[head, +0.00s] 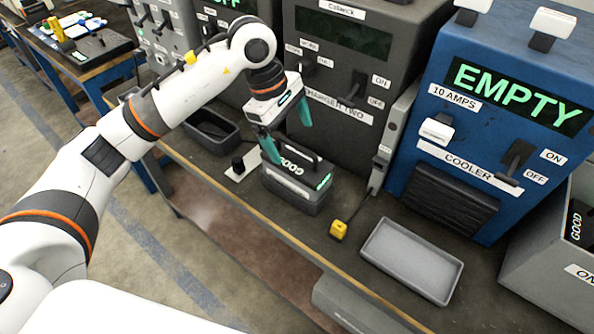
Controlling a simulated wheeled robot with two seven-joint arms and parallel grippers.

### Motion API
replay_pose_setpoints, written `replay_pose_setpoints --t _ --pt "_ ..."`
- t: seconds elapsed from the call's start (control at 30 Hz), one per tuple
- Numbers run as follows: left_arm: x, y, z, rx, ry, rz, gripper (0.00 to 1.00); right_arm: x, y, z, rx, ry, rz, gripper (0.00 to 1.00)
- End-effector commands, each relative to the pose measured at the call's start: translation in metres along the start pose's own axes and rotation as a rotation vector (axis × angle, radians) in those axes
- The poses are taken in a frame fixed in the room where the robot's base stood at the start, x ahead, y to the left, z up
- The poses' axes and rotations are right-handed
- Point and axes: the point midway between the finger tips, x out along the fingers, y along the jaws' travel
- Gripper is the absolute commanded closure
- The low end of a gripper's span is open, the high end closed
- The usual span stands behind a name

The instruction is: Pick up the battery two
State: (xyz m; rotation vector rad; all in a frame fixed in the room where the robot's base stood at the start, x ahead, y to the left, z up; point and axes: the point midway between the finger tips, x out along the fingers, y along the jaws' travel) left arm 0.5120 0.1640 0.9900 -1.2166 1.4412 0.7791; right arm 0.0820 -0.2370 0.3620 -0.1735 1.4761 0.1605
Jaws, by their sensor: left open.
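No number on the battery is readable. My left gripper (287,133) is open, with its two teal fingers pointing down over the battery's back part. The near finger overlaps the battery's left edge; I cannot tell whether it touches. Nothing is held. My right gripper is not in view.
A blue cooler (420,95) reading "EMPTY" stands at the right. An empty grey tray (411,262) and a yellow block (338,230) sit on the workbench (345,262). A grey bin (545,255) with another "GOOD" battery (578,222) is at the far right. A dark empty tray (212,131) lies left.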

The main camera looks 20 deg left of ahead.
Motion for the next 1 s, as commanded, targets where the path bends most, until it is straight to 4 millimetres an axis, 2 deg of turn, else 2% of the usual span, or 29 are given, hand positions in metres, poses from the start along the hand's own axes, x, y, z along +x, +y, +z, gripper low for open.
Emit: replay_pose_setpoints --t 0.23,0.5,0.8,1.0 --pt "0.019 0.001 -0.001 -0.002 0.003 0.003 0.09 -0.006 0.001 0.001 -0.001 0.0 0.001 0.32" --pt "0.057 0.003 0.0 -0.002 0.003 0.002 0.09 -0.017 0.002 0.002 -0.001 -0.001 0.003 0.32" --pt "0.064 0.003 0.0 0.0 0.002 0.0 0.09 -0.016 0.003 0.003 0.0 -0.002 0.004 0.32" --pt "0.063 0.003 0.0 -0.001 0.002 0.0 0.42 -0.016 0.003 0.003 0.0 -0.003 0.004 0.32"
